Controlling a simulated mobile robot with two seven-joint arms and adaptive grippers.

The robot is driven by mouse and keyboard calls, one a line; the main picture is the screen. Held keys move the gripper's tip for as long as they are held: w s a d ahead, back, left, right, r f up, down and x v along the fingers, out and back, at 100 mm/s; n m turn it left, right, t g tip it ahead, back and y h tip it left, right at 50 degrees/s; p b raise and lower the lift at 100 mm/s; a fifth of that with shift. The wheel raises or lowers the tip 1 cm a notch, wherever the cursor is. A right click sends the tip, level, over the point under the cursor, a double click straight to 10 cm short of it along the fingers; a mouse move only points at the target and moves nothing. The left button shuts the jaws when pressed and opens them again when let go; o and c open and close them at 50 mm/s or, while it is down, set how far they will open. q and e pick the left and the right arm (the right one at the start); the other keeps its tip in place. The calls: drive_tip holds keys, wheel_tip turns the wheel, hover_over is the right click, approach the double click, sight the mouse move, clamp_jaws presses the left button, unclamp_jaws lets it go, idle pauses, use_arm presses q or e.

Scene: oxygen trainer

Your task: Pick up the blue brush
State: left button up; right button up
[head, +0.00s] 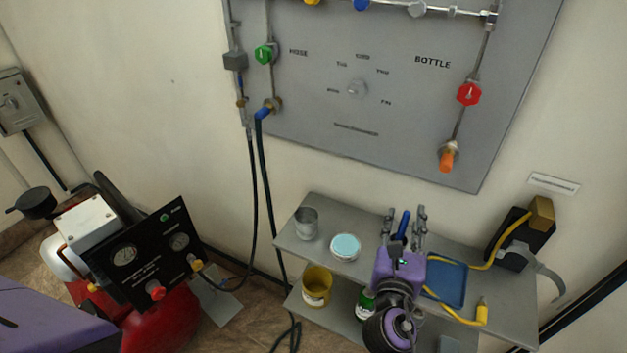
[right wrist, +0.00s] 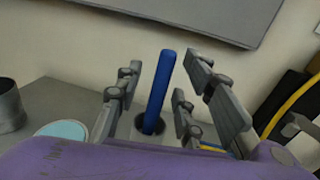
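The blue brush (head: 404,224) shows as an upright blue handle above the grey shelf. In the right wrist view its handle (right wrist: 158,92) leans slightly and rises from a dark round opening; its lower end is hidden. My right gripper (head: 405,213) is open, with its fingers on either side of the handle. In the right wrist view, gaps show between the handle and the fingers of the right gripper (right wrist: 168,85). My left gripper is not in view.
The shelf (head: 290,241) also bears a metal cup (head: 306,223), a pale blue-topped tin (head: 345,246), a blue tray (head: 447,284) and a yellow hose (head: 463,266). A grey panel (head: 330,100) is on the wall behind. A yellow can (head: 317,287) stands below.

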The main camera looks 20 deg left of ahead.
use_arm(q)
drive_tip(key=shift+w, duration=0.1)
use_arm(e)
drive_tip(key=c, duration=0.8)
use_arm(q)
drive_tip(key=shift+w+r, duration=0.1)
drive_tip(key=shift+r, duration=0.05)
use_arm(e)
clamp_jaws()
drive_tip(key=shift+r, duration=0.1)
